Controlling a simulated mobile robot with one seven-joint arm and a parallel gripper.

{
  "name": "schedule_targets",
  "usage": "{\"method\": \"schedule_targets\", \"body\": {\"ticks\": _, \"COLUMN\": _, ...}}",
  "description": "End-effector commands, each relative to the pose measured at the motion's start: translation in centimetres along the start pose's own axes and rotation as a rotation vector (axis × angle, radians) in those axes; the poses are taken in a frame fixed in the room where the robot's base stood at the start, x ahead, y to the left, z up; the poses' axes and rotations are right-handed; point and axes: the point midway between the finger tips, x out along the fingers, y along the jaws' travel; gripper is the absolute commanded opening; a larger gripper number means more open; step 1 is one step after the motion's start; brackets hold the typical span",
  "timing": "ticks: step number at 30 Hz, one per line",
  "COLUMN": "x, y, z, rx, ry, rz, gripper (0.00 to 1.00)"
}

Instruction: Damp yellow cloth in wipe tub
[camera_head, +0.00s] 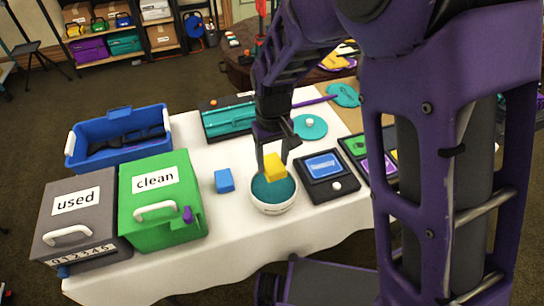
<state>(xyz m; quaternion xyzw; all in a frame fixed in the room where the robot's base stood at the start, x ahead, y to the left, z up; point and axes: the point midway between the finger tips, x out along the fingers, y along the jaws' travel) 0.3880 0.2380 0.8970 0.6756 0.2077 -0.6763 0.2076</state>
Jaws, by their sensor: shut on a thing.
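The yellow cloth (275,168) looks like a small folded block. My gripper (272,157) points down and is shut on it. The cloth is at the white round tub (275,208), which has a teal inside, and overlaps its far part in the picture. I cannot tell whether the cloth touches the teal surface or hangs just above it. A teal round lid (310,128) with a pale knob lies on the table behind the tub. The far rim of the tub is partly hidden by the cloth and my gripper.
A blue block (224,181) lies left of the tub. Beyond it stand a green "clean" box (162,208), a grey "used" box (75,215) and a blue bin (117,130). A dark tray with a blue pad (324,165) is close on the right. White tablecloth (235,245) is bare in front.

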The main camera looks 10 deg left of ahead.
Motion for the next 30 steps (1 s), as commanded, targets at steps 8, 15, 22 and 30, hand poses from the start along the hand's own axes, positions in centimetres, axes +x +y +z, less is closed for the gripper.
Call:
{"method": "schedule_targets", "body": {"ticks": 8, "x": 1.1, "y": 0.0, "z": 0.1, "rx": -0.007, "ry": 0.000, "rz": 0.001, "gripper": 0.17}}
{"method": "schedule_targets", "body": {"ticks": 15, "x": 3.6, "y": 0.0, "z": 0.0, "rx": -0.007, "ry": 0.001, "rz": 0.001, "gripper": 0.17}}
{"method": "schedule_targets", "body": {"ticks": 22, "x": 5.7, "y": 0.0, "z": 0.1, "rx": -0.007, "ry": 0.000, "rz": 0.001, "gripper": 0.17}}
{"method": "schedule_targets", "body": {"ticks": 30, "x": 6.0, "y": 0.0, "z": 0.0, "rx": -0.006, "ry": 0.001, "rz": 0.001, "gripper": 0.17}}
